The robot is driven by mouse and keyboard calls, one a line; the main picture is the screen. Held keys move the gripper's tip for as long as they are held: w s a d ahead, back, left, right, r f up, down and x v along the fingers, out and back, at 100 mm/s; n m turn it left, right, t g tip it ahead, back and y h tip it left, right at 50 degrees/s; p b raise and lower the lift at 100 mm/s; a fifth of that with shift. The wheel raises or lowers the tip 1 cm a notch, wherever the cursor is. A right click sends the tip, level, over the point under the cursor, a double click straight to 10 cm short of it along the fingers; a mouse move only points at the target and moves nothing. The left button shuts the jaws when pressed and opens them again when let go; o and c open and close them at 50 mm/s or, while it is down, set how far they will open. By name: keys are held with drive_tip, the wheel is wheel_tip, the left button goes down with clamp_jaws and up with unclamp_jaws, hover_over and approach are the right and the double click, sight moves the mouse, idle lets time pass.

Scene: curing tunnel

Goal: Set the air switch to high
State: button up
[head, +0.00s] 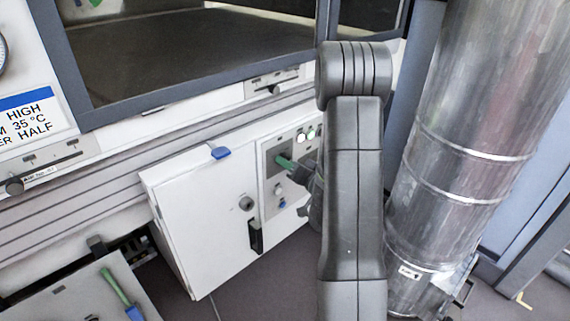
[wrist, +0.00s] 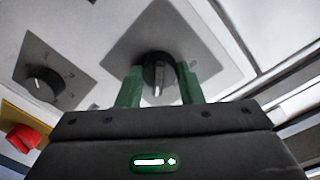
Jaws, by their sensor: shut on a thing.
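A black rotary switch (wrist: 158,72) with a pale pointer line sits on a grey plate in the wrist view. The line points toward my gripper, down in the picture. My gripper (wrist: 159,84) has one green finger on each side of this switch and is shut on it. In the head view my gripper (head: 286,163) is at the grey control panel (head: 270,185) on the white cabinet, and its fingers hide the switch. I cannot read the switch's labels or tell its setting by name.
A second black knob (wrist: 43,85) and a red button (wrist: 22,137) are close by. A white cabinet door (head: 205,225) with a blue tab is left of the panel. A shiny metal duct (head: 460,150) stands close right of my arm. A sign (head: 32,118) reads HIGH, 35 °C, HALF.

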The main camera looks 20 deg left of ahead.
drive_tip(key=shift+s+f, duration=0.1)
drive_tip(key=shift+s, duration=0.1)
drive_tip(key=o, duration=1)
drive_tip(key=shift+a, duration=0.1)
drive_tip(key=p+v, duration=0.1)
drive_tip(key=v, duration=1.2)
drive_tip(key=shift+s+d, duration=0.15)
drive_tip(key=shift+d, duration=0.2)
drive_tip(key=b+x, duration=0.1)
drive_tip(key=x, duration=1.2)
drive_tip(key=shift+w+a, duration=0.25)
drive_tip(key=shift+a, duration=0.05)
